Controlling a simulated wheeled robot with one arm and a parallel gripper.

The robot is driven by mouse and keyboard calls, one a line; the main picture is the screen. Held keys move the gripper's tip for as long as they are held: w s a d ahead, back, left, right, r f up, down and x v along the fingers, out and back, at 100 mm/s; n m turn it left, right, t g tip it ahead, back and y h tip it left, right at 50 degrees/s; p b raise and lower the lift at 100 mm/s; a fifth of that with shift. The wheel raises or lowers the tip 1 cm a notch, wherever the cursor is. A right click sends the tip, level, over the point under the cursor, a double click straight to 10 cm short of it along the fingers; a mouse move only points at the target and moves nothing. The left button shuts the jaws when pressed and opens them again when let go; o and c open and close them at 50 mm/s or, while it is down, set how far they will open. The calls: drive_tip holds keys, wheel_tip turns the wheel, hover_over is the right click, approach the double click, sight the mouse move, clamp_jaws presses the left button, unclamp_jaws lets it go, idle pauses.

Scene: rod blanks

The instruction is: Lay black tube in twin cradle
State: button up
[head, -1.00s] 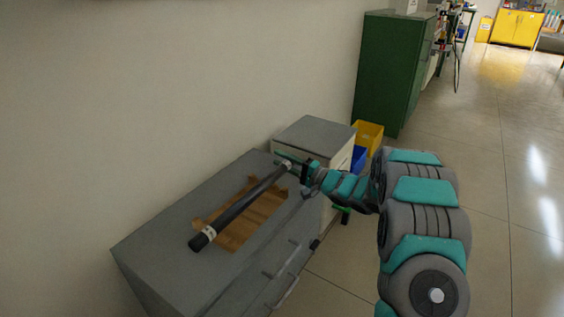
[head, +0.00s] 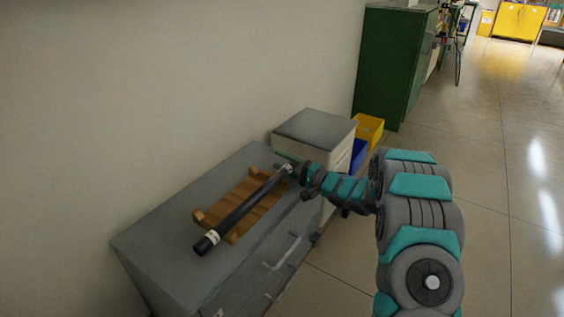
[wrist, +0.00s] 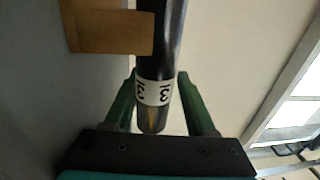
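The black tube (head: 240,210) has a pale band near each end. It lies lengthwise over the front side of the brown wooden twin cradle (head: 237,193), whose uprights show at its left and far ends. Whether the tube touches the cradle is not clear. My gripper (head: 293,169) is at the tube's far end. A wooden block of the cradle (wrist: 105,38) overlaps the tube's left edge in this view.
The cradle stands on a grey drawer cabinet (head: 150,240) against the pale wall. A lower-drawered cabinet with a grey top (head: 315,127) stands beyond it. Yellow (head: 369,129) and blue (head: 357,153) bins and a green cabinet (head: 387,65) are behind. The floor at right is open.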

sight(294, 167)
drive_tip(key=shift+o, duration=1)
drive_tip(key=shift+d, duration=0.1)
drive_tip(key=v, duration=0.7)
drive_tip(key=shift+s+d+f, duration=0.1)
drive_tip(key=shift+s+d, duration=0.1)
drive_tip(key=shift+s, duration=0.05)
